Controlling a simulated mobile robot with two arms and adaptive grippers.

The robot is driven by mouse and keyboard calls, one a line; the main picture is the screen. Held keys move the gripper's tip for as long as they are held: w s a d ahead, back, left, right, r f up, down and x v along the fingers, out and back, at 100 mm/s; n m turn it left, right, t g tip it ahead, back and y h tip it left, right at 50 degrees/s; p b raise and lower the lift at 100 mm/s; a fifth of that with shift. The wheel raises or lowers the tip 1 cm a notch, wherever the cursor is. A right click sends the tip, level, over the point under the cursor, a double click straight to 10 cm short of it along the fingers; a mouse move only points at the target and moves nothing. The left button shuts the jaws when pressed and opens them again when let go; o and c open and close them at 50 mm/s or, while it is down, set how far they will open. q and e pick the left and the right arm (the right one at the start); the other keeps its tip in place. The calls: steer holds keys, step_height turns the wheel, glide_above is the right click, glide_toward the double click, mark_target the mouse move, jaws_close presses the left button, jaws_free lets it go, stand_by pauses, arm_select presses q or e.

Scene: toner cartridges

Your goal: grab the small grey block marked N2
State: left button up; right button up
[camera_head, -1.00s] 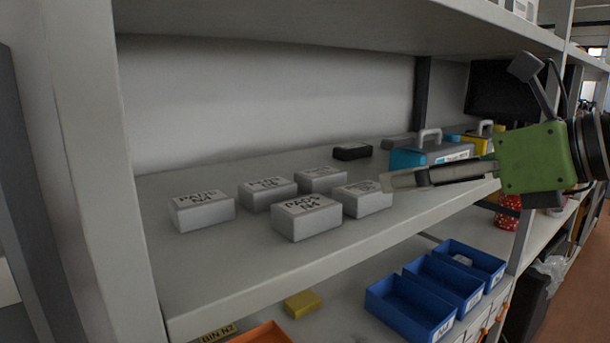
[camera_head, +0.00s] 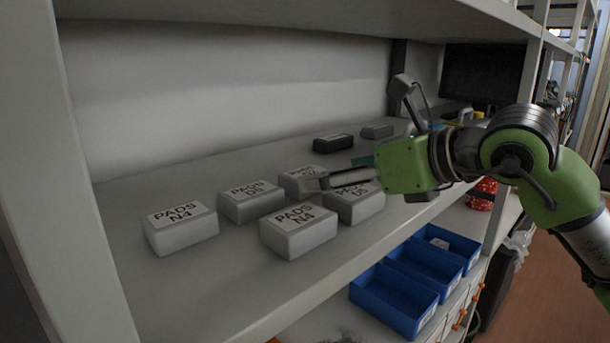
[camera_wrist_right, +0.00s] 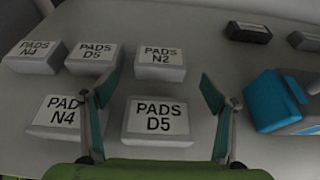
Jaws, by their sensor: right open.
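The small grey block marked N2 (camera_wrist_right: 161,64) is in the back row, at its right end, in the right wrist view. In the head view, the N2 block (camera_head: 297,177) stands on the shelf, partly covered by my right gripper's fingers. My right gripper (camera_head: 322,183) is open and empty, reaching in from the right above the blocks. In the wrist view its spread fingers (camera_wrist_right: 158,85) frame the N2 block beyond the tips and a D5 block (camera_wrist_right: 158,122) nearer. No contact with N2 shows. My left gripper is not in view.
Two N4 blocks (camera_head: 181,228) (camera_head: 298,232) and another D5 block (camera_head: 251,200) stand close by on the shelf (camera_head: 215,285). Dark boxes (camera_head: 333,143) lie behind, and a teal case (camera_wrist_right: 272,100) is to the right. Blue bins (camera_head: 395,297) are below.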

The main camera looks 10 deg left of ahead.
mark_target(319, 196)
steer(key=p+x, duration=0.3)
steer(key=shift+w+a, duration=0.25)
steer(key=shift+a, duration=0.05)
steer(key=shift+w+a+f, duration=0.3)
steer(key=shift+a+f, duration=0.1)
steer(key=shift+a, duration=0.05)
steer(key=shift+d, duration=0.1)
steer(key=c, duration=1.2)
